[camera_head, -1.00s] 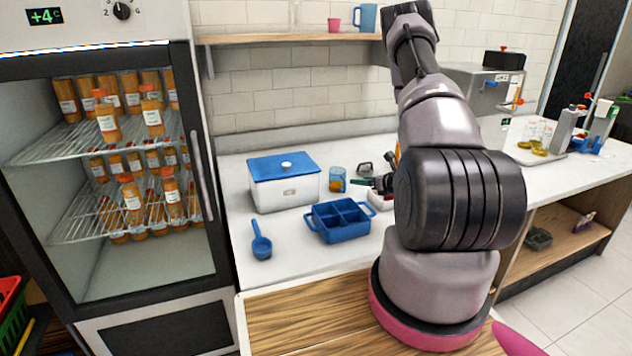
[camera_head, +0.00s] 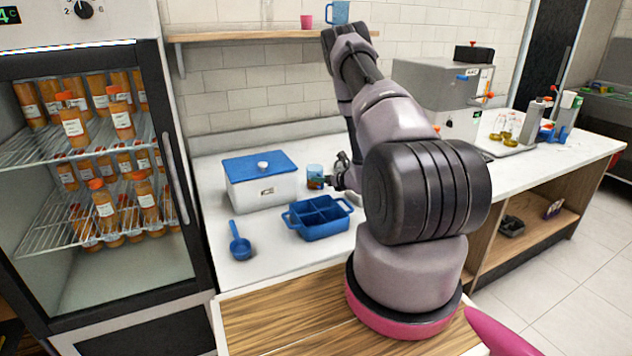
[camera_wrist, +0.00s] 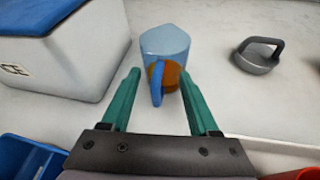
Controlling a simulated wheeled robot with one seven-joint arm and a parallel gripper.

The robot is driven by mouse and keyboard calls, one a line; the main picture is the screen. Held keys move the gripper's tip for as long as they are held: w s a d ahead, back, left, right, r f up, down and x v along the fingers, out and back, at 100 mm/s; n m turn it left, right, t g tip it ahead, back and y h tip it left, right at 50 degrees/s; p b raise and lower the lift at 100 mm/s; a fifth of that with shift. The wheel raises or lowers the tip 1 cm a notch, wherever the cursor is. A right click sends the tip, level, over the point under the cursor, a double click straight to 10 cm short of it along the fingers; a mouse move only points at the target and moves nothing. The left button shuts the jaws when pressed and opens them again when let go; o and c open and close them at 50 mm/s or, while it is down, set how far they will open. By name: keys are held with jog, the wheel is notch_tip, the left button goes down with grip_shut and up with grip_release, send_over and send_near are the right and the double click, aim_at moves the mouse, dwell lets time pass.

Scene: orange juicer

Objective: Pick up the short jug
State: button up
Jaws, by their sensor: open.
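The short jug is a small see-through blue jug (camera_head: 315,177) with an orange patch, upright on the white counter beside the ice box. In the wrist view the jug (camera_wrist: 165,42) stands straight ahead, with its blue handle facing me. My gripper (camera_wrist: 159,76) is open, its two green fingers apart, with the handle and the lower near side of the jug showing between the tips. Nothing is held. In the head view my gripper (camera_head: 332,181) is just right of the jug, small and partly hidden by my arm. I cannot tell whether a finger touches the jug.
A white ice box (camera_head: 262,190) with a blue lid stands left of the jug. A blue divided caddy (camera_head: 318,233) and a blue scoop (camera_head: 240,247) lie nearer. A grey round tool with a handle (camera_wrist: 258,57) is at right. A taller blue jug (camera_head: 339,12) stands on the shelf.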

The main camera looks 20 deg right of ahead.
grip_shut()
jog(key=shift+f, duration=0.1)
dwell(1.3)
